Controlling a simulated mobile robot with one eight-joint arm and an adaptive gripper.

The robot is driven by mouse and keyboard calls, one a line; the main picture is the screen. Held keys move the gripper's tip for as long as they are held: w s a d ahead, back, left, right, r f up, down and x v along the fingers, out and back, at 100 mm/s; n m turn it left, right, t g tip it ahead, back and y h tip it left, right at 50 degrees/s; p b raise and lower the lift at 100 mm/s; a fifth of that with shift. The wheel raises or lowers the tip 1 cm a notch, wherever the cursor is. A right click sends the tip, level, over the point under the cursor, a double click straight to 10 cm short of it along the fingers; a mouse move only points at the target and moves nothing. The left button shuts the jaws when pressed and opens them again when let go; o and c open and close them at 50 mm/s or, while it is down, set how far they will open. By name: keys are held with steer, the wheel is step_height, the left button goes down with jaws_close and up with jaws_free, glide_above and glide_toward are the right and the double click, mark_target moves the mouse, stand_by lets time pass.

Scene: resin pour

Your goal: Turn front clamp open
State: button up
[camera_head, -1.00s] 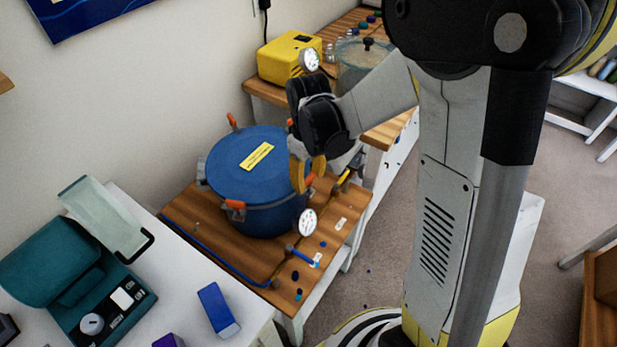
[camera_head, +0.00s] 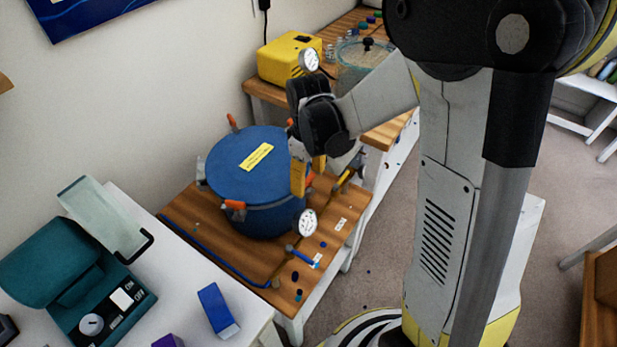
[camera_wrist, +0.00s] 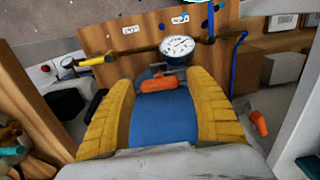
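The blue lidded pot (camera_head: 247,165) stands on the wooden bench, with several orange-handled clamps around its rim. My gripper (camera_head: 308,180) has yellow fingers and points down at the pot's right side. In the wrist view my gripper (camera_wrist: 162,82) is open, with a wide gap between the fingers. One orange clamp handle (camera_wrist: 167,96) shows between the fingers, near the tips; I cannot tell whether they touch it. Another orange handle (camera_wrist: 259,123) lies outside the right finger. In the head view one orange clamp (camera_head: 234,205) is on the pot's lower left rim, clear of my gripper.
A round gauge (camera_head: 307,222) stands beside the pot, with a blue-handled valve (camera_head: 303,257) near it. A yellow pump box (camera_head: 289,59) and a clear vessel (camera_head: 362,64) stand behind. A white table (camera_head: 190,297) with a teal device (camera_head: 75,275) is at the left.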

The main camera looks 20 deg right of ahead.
mark_target(308, 178)
steer(key=shift+r, duration=0.1)
step_height(308, 178, up, 12)
stand_by(0.6)
stand_by(0.4)
steer(key=s+r+m+t, duration=0.3)
steer(key=s+m+t, duration=0.4)
steer(key=s, duration=0.5)
steer(key=shift+s+r, duration=0.35)
steer(key=shift+s, duration=0.05)
